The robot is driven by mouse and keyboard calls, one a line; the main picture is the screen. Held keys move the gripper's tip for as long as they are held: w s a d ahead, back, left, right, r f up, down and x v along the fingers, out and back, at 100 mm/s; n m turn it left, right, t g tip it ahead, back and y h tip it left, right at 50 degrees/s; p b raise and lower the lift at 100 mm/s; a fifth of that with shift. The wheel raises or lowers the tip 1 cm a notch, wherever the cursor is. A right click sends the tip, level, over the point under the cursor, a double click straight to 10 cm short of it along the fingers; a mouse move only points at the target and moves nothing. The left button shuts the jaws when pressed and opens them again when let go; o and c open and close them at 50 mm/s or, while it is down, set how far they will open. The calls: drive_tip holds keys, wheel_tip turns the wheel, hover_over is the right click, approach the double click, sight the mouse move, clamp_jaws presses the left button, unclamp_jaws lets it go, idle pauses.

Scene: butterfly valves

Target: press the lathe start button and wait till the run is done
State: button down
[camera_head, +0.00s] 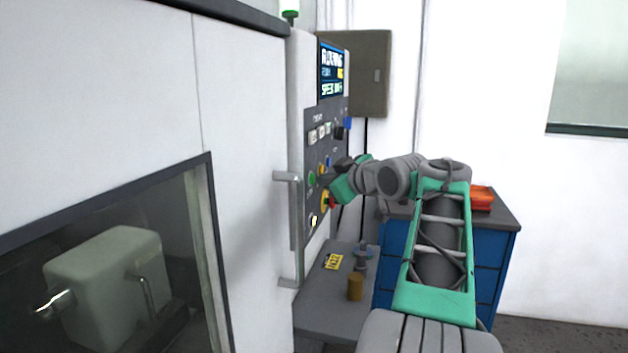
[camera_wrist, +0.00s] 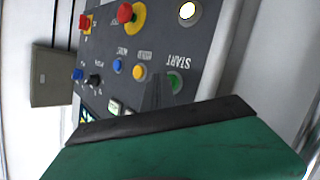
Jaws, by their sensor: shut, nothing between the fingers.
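The lathe's control panel (camera_head: 327,145) faces right in the head view. Its green start button (camera_head: 312,180) also shows in the wrist view (camera_wrist: 175,82), beside the word START. My gripper (camera_head: 333,172) is shut and empty, close in front of the panel. In the wrist view its dark fingers (camera_wrist: 155,93) point at the panel just left of the green button and partly cover its edge. I cannot tell whether they touch it. The lathe's screen (camera_head: 332,74) is lit; its top line seems to read RUNNING. The beacon (camera_head: 290,14) on top glows green.
A red emergency knob on yellow (camera_wrist: 128,13) and blue and amber buttons sit near the start button. A vertical door handle (camera_head: 290,230) stands left of the panel. Below are a grey bench (camera_head: 315,310) with small parts and a blue cabinet (camera_head: 390,260).

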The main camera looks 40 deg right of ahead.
drive_tip(key=shift+s+d, duration=0.25)
drive_tip(key=shift+s, duration=0.15)
drive_tip(key=s+d, duration=0.1)
drive_tip(key=s, duration=0.1)
drive_tip(key=s+d+p, duration=0.1)
drive_tip(key=s+d, duration=0.1)
drive_tip(key=shift+d, duration=0.1)
idle(0.9)
